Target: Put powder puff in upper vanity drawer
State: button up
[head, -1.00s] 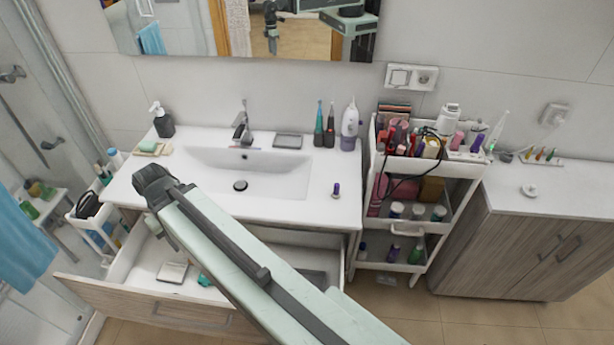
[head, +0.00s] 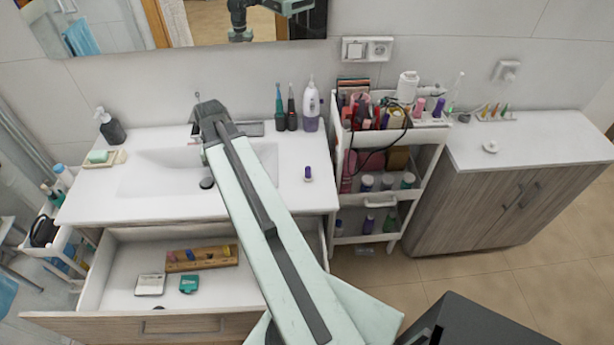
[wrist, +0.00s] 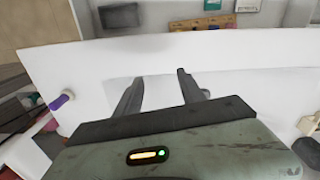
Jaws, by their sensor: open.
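A small white round thing (head: 490,146), which looks like the powder puff, lies on the right-hand cabinet top, far right of my gripper. The upper vanity drawer (head: 120,290) is pulled open below the basin. It holds a wooden organizer (head: 202,258), a pale compact (head: 150,284) and a teal case (head: 189,284). My gripper (head: 199,100) is over the washbasin near the tap, which it partly hides. In the wrist view my gripper (wrist: 158,85) is open, with nothing between its fingers and white surface beyond. My arm hides the drawer's right part.
A purple-capped item (head: 308,173) stands on the vanity top (head: 290,195), right of the basin. A crowded white cart (head: 425,133) stands between vanity and wood cabinet (head: 480,195). Electric toothbrushes (head: 285,108) and a dispenser (head: 311,105) stand at the back. The cabinet top is mostly clear.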

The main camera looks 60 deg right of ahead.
jog(key=s+d+m, duration=0.5)
jog(key=s+d, duration=0.4)
jog(key=d, duration=0.4)
jog(key=m, duration=0.3)
send_over(308, 168)
jog(key=shift+s+a, duration=0.1)
jog(key=shift+s, duration=0.15)
jog(key=f+b, duration=0.8)
jog(key=shift+w+f, duration=0.15)
jog(key=shift+w, duration=0.05)
jog(key=shift+r, duration=0.2)
jog(key=shift+c, duration=0.4)
grip_shut()
